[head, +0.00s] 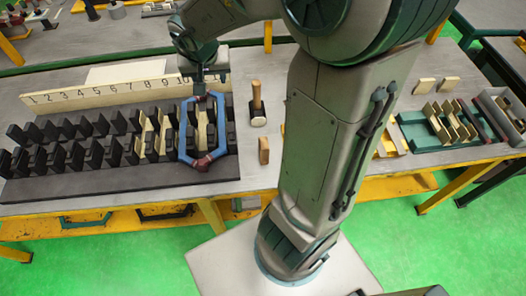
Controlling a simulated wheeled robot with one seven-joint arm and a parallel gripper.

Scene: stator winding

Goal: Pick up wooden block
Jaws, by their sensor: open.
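A small wooden block (264,150) stands on the table, just right of the dark slotted stator (215,174) and below a mallet. My gripper (201,86) hangs over the right part of the stator, up and to the left of the block and apart from it. It is open, though its fingertips are small and partly hidden. Beneath it a blue coil (184,130) with reddish ends sits on the stator; I cannot tell whether the fingers touch its upper end.
A mallet (257,105) with a wooden handle stands behind the block. A numbered wooden strip (95,92) runs behind the stator. My arm covers the table right of the block. Farther right are a green tray (420,134) and a grey bin (497,112).

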